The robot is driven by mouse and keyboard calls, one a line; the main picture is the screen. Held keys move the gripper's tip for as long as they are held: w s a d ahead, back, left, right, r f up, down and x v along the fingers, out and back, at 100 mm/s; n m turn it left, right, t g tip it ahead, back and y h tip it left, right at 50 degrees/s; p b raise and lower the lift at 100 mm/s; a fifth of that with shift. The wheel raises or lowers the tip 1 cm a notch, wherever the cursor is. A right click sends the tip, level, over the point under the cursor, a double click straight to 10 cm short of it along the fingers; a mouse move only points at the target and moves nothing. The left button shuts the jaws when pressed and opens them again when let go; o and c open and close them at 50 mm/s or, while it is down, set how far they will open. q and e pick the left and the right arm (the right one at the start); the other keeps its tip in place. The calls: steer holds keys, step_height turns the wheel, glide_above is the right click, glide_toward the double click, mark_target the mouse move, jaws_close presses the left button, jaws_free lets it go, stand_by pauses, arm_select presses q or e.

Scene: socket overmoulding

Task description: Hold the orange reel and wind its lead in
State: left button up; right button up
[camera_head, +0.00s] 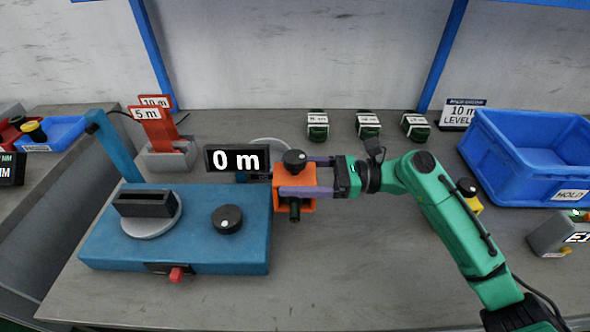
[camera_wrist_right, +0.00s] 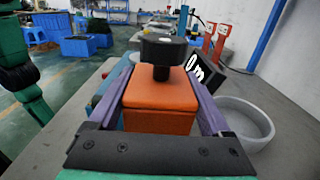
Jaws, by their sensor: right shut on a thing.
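The orange reel (camera_head: 296,177) is a boxy orange block with a black knob on top, at the right edge of the blue winding machine (camera_head: 100,240). My right gripper (camera_head: 297,176) is shut on it, one purple finger on each side. In the right wrist view the orange reel (camera_wrist_right: 160,98) sits between the fingers (camera_wrist_right: 162,100), its black knob upright. A dark stub shows below the reel in the head view. A display (camera_head: 238,160) behind the machine reads "0 m". I see no lead clearly. My left gripper is not in view.
A grey round dish (camera_wrist_right: 245,122) lies beside the reel. Red 5 m and 10 m tags stand in a grey holder (camera_head: 170,158) at the back left. Several green-black blocks (camera_head: 368,125) line the back. A blue bin (camera_head: 530,185) stands at the right. The front table is clear.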

mark_target(295, 200)
steer(key=shift+f+b, duration=1.25)
steer(key=shift+f, duration=2.3)
steer(key=shift+f+p, duration=0.15)
steer(key=shift+p, duration=0.2)
